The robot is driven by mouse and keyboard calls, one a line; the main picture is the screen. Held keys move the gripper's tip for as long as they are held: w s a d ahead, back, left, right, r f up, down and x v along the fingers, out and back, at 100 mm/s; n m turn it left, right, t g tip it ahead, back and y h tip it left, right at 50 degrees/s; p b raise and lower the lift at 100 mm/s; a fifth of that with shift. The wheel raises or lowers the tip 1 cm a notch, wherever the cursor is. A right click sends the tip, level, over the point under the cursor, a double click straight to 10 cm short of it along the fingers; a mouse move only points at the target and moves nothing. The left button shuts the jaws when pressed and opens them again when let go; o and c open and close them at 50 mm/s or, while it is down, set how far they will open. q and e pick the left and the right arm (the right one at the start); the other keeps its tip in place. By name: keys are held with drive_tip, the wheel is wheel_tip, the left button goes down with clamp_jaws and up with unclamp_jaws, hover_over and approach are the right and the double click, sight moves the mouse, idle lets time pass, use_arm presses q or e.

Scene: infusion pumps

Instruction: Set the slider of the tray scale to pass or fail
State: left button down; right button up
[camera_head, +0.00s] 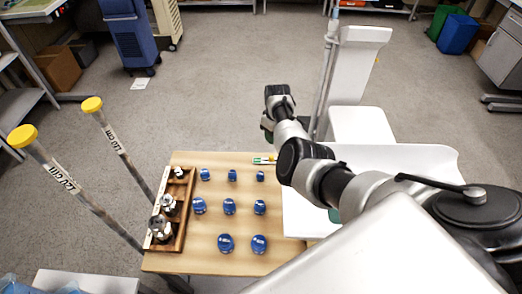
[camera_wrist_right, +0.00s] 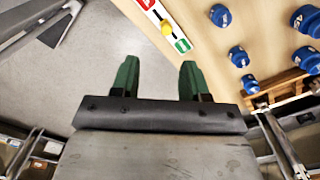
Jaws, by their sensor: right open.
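The slider strip (camera_wrist_right: 157,17) is white with a red end and a green end, and lies at the edge of the wooden board. Its yellow knob (camera_wrist_right: 167,28) sits in a dark slot between the two ends, seemingly a little nearer the green. In the head view the strip (camera_head: 262,160) shows small at the board's far edge, partly beside my arm. My right gripper (camera_wrist_right: 158,76) is open and empty, its green fingers apart and short of the strip. In the head view the right gripper (camera_head: 267,127) is mostly hidden behind its arm. My left gripper is not in view.
Several blue round pieces (camera_head: 229,207) stand in rows on the wooden board (camera_head: 185,263). A wooden box (camera_head: 180,215) with metal weights stands at its left. Two yellow-capped poles (camera_head: 92,104) rise further left. A white surface (camera_head: 300,221) lies right of the board.

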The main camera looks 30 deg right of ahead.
sight(271, 156)
drive_tip(key=f+b, duration=0.2)
drive_tip(key=f, duration=0.1)
drive_tip(key=f+b, duration=0.1)
drive_tip(key=f, duration=0.2)
drive_tip(key=a+f+b, duration=0.1)
drive_tip(key=f+b, duration=0.1)
drive_tip(key=f, duration=0.1)
drive_tip(key=shift+w+f+b, duration=0.15)
drive_tip(key=shift+f+b, duration=0.85)
drive_tip(key=shift+b, duration=0.05)
drive_tip(key=shift+c, duration=0.2)
drive_tip(key=shift+a, duration=0.1)
clamp_jaws()
